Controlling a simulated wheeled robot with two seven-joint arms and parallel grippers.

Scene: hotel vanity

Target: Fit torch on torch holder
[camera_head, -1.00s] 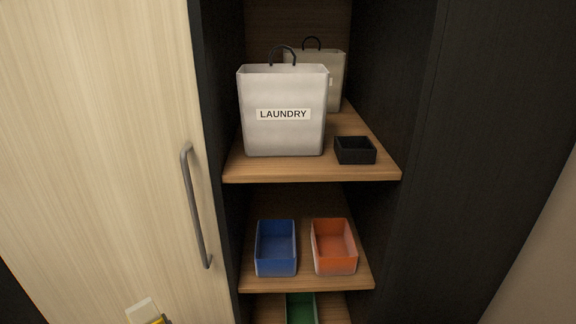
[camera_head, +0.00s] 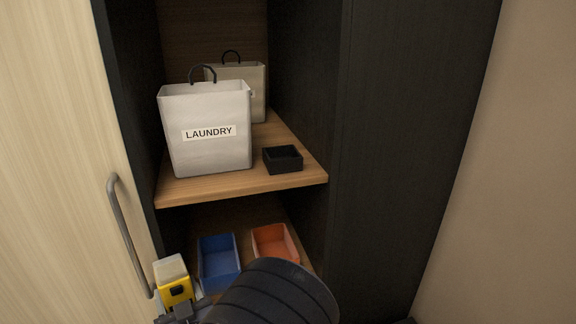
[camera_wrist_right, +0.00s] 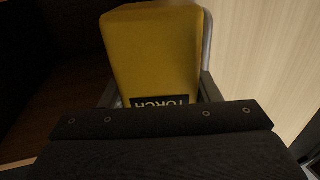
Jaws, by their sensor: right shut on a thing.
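The torch (camera_head: 174,283) is a yellow block with a pale top and a small black patch, low at left in the head view. It fills the upper middle of the right wrist view (camera_wrist_right: 153,55), where a dark label reading TORCH shows upside down. My right gripper (camera_head: 183,309) is shut on it, with a finger on each side in the wrist view. The torch is held in front of the cabinet, near the door handle. I cannot pick out a torch holder in these views. My left gripper is not in view.
The upper shelf (camera_head: 240,187) holds a white laundry bin (camera_head: 208,150), another bin (camera_head: 258,88) behind it, and a small black open box (camera_head: 283,159). Below sit a blue bin (camera_head: 218,262) and an orange bin (camera_head: 274,241). A door handle (camera_head: 128,235) projects at left.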

